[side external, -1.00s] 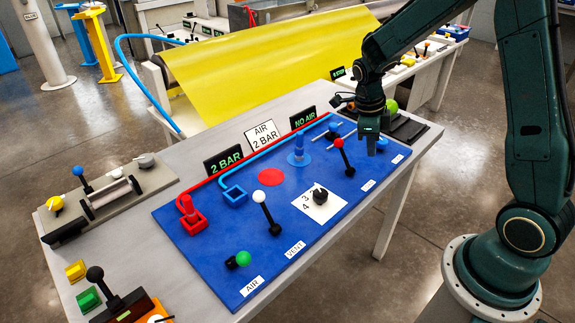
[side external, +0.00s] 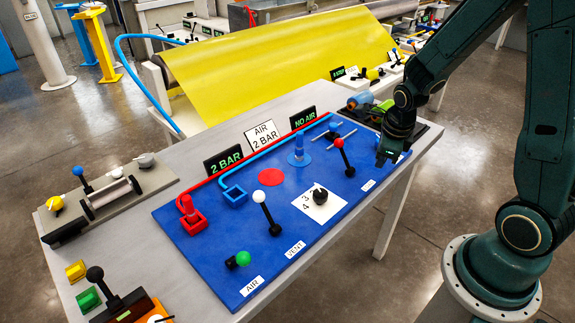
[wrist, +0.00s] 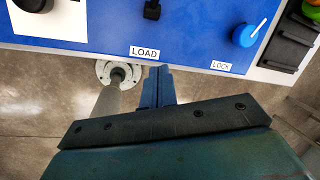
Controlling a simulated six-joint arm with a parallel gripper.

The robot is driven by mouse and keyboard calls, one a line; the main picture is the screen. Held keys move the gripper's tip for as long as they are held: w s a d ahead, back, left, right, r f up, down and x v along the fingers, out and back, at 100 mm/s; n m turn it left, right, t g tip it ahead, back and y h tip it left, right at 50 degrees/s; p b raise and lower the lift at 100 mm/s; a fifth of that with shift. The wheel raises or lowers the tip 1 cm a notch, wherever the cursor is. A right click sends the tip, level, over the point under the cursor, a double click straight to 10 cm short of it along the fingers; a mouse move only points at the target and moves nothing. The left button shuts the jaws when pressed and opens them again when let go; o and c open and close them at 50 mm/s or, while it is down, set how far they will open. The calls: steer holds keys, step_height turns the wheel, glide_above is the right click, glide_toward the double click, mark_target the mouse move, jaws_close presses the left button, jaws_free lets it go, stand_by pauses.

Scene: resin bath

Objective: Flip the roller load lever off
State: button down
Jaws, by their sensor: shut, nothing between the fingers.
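The load lever, a black stem with a red ball (side external: 339,143), stands on the blue panel (side external: 250,265). It leans toward the back of the panel, away from its front edge. Its black base (wrist: 152,10) shows at the top of the wrist view, above the LOAD label (wrist: 144,51); the ball is out of that picture. My gripper (side external: 381,163) is at the panel's front edge, to the right of the lever and apart from it. In the wrist view my gripper (wrist: 158,71) has its fingers shut and empty, just in front of the LOAD label.
A blue LOCK knob (wrist: 248,33) sits to the right of the lever. A black knob on a white square (side external: 318,206) and a white-ball lever (side external: 259,196) stand to the left.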

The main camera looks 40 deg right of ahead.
steer(key=s+d+f, duration=0.2)
steer(key=s, duration=0.1)
steer(key=s+a+r+n+t, duration=0.1)
steer(key=s+a+r+n, duration=0.1)
steer(key=r+n, duration=0.4)
steer(key=s+a+r+n, duration=0.2)
steer(key=a+r+n, duration=0.3)
steer(key=r, duration=0.5)
steer(key=shift+a+r+n+t+y, duration=0.2)
steer(key=shift+a+n+t+y, duration=0.15)
steer(key=shift+n, duration=0.75)
steer(key=shift+s, duration=0.1)
stand_by(0.6)
